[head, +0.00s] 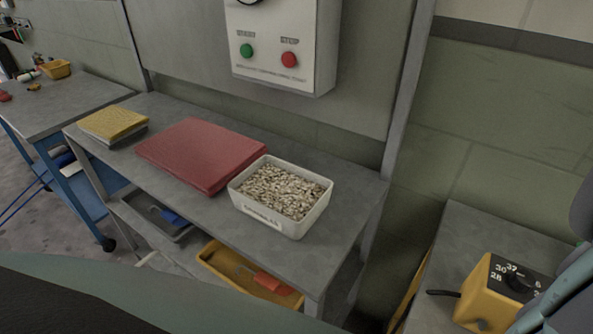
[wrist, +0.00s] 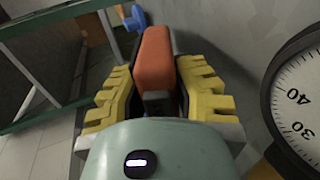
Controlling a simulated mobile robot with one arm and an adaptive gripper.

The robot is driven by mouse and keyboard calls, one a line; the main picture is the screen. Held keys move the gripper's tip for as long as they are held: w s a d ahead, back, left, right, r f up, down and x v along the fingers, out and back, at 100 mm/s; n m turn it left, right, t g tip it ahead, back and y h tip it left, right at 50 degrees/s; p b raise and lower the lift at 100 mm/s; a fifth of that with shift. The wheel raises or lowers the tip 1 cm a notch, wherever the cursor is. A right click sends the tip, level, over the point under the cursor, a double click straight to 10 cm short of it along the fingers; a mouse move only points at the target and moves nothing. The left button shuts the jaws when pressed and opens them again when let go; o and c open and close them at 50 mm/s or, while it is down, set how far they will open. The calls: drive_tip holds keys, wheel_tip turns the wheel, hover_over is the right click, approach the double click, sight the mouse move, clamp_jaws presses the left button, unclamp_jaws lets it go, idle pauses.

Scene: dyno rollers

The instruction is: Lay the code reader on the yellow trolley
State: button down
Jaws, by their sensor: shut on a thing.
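In the wrist view my gripper (wrist: 155,72) has its yellow-padded fingers shut on an orange and black object (wrist: 155,52), which looks like the code reader. Its far end is partly hidden by its own body, and a small blue part (wrist: 135,18) shows beyond it. I cannot make out a yellow trolley for certain in either view.
In the head view a grey bench (head: 335,240) carries a tray of pellets (head: 242,205), a red folder (head: 200,152) and a yellow-topped stack (head: 113,124). A yellow dial box (head: 482,296) stands on a right-hand surface (head: 470,235). A round gauge (wrist: 300,100) is close right in the wrist view.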

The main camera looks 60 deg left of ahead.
drive_tip(key=shift+w+a, duration=0.1)
drive_tip(key=c, duration=0.8)
unclamp_jaws()
drive_tip(key=shift+c, duration=0.2)
drive_tip(key=v, duration=1.1)
drive_tip(key=shift+r, duration=0.1)
drive_tip(key=shift+s+a+r, duration=0.1)
drive_tip(key=shift+s+a, duration=0.15)
drive_tip(key=shift+a, duration=0.15)
drive_tip(key=s+a+r+p, duration=0.2)
drive_tip(key=a+r+p, duration=0.1)
drive_tip(key=a+r, duration=0.2)
drive_tip(key=shift+r, duration=1.15)
